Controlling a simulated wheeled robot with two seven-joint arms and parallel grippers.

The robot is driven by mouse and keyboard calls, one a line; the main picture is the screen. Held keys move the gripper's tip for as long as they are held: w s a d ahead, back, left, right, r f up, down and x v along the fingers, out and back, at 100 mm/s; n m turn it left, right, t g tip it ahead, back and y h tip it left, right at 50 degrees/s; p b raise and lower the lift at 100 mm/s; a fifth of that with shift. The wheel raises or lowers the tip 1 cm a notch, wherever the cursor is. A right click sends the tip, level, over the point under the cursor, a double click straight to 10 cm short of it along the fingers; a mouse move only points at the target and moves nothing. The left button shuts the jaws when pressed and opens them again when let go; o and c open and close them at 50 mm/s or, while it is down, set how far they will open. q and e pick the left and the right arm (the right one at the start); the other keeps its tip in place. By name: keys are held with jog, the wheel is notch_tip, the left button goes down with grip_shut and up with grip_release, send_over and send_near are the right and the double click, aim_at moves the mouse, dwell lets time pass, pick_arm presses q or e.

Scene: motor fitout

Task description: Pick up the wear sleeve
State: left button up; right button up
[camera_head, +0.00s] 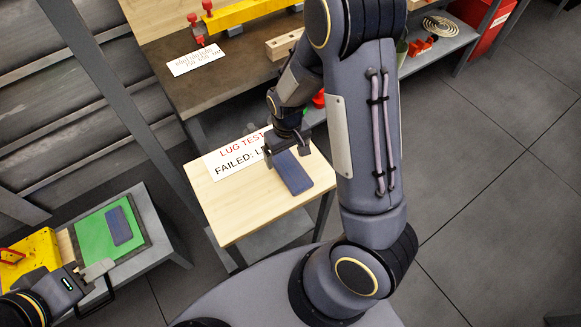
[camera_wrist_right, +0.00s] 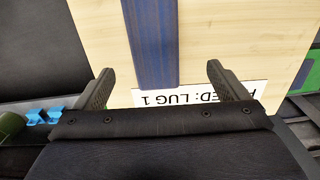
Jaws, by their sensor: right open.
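A dark blue flat oblong piece (camera_head: 293,172), which looks like the wear sleeve, lies on the small wooden-topped table (camera_head: 237,222). My right gripper (camera_head: 287,146) is over its far end. In the right wrist view the open fingers (camera_wrist_right: 160,78) stand either side of the blue piece's near end (camera_wrist_right: 152,40), with a gap on each side and nothing gripped. A second blue piece (camera_head: 118,226) lies on a green mat (camera_head: 92,232) at the left. My left gripper (camera_head: 104,282) is apart from it at the lower left, fingers spread and empty.
A sign reading "LUG TEST FAILED" (camera_head: 228,161) lies on the small table, partly hidden by my right gripper. A yellow part (camera_head: 36,252) sits beside the green mat. A workbench (camera_head: 190,95) with a yellow bar (camera_head: 245,12) stands behind. Floor at the right is clear.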

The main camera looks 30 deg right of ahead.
aim_at(290, 169)
jog(key=f, duration=0.8)
jog(key=shift+d+p, duration=0.4)
jog(key=shift+c, duration=0.4)
jog(key=c, duration=1)
